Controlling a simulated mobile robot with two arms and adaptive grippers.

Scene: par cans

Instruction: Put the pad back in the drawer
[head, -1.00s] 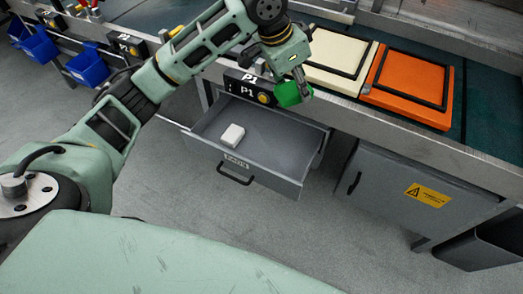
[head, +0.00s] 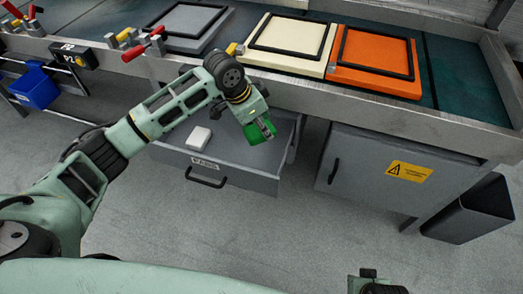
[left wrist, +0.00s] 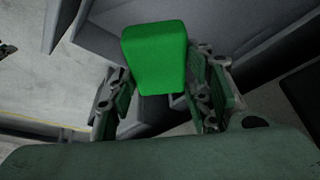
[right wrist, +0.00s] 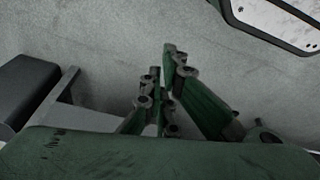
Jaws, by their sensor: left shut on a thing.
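The green pad (head: 257,135) is held in my left gripper (head: 264,126), above the right part of the open drawer (head: 240,175). In the left wrist view the pad (left wrist: 155,55) sits between the two fingers, and grey drawer walls show behind it. I cannot tell its exact height over the drawer floor. A white block (head: 199,139) lies in the left part of the drawer. My right gripper (right wrist: 162,62) has its fingertips together with nothing between them, over the floor; part of it shows at the bottom of the head view.
The bench's metal edge (head: 300,98) runs above and behind the drawer. Grey, cream (head: 288,40) and orange (head: 375,62) framed panels lie on the bench. A grey cabinet (head: 370,165) stands right of the drawer, then a dark bin (head: 470,210). The floor in front is clear.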

